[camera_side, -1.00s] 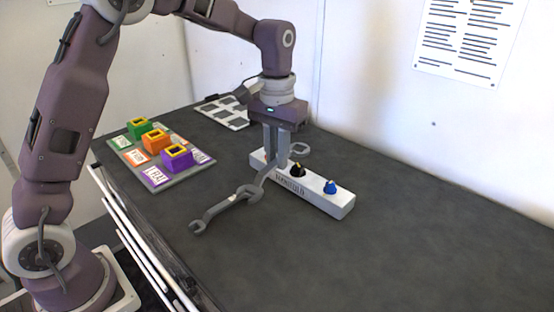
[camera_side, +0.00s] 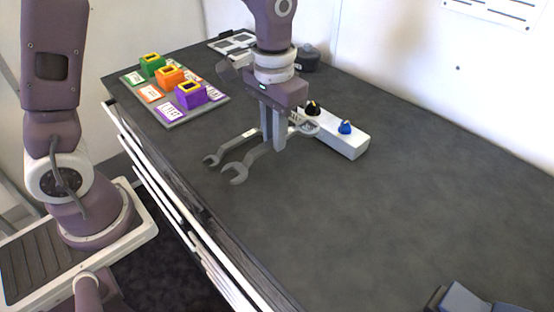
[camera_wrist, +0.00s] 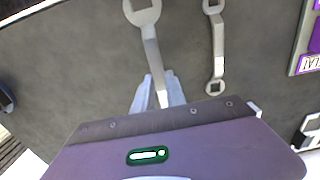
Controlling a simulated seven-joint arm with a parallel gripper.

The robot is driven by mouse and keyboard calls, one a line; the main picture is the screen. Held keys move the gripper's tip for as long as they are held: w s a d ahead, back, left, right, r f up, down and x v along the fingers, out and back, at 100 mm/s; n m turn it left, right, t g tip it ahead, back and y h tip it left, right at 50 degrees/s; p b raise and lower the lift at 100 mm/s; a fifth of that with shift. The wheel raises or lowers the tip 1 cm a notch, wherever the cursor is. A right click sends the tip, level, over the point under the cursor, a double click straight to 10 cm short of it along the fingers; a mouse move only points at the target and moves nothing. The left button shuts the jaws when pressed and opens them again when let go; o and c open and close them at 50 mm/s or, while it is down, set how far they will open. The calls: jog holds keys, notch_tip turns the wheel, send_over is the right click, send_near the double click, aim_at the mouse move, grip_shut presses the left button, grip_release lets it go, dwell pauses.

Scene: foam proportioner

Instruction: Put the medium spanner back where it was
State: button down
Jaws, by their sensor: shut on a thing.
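My gripper (camera_side: 272,148) points down over the dark table and is shut on the handle of a grey spanner (camera_side: 236,172). In the wrist view the held spanner (camera_wrist: 148,35) runs up from between my fingertips (camera_wrist: 158,92). A second grey spanner (camera_side: 213,160) is beside it, apart from the fingers; it also shows in the wrist view (camera_wrist: 218,45), right of the held one. I cannot tell how high the held spanner is, or which size it is.
A white block (camera_side: 348,144) with a black knob (camera_side: 313,108) and a blue knob (camera_side: 345,127) stands just behind my gripper. A labelled board (camera_side: 213,104) with green, orange and purple blocks is at the left.

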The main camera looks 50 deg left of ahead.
notch_tip(320, 180, down, 7)
jog(key=shift+r, duration=0.2)
jog(key=c, duration=1.4)
grip_release()
jog(key=shift+f, duration=0.15)
jog(key=shift+o, duration=0.2)
notch_tip(320, 180, up, 12)
jog(key=shift+w+f, duration=0.1)
jog(key=shift+f, duration=0.15)
jog(key=shift+r, duration=0.6)
jog(key=s+a+r+t, duration=0.2)
jog(key=s+r, duration=0.1)
jog(key=s, duration=0.6)
jog(key=s+a+r+t, duration=0.2)
jog(key=s+r+t, duration=0.1)
jog(key=s, duration=0.6)
jog(key=shift+s+a+t, duration=0.2)
jog(key=shift+s+t, duration=0.1)
jog(key=shift+s, duration=0.1)
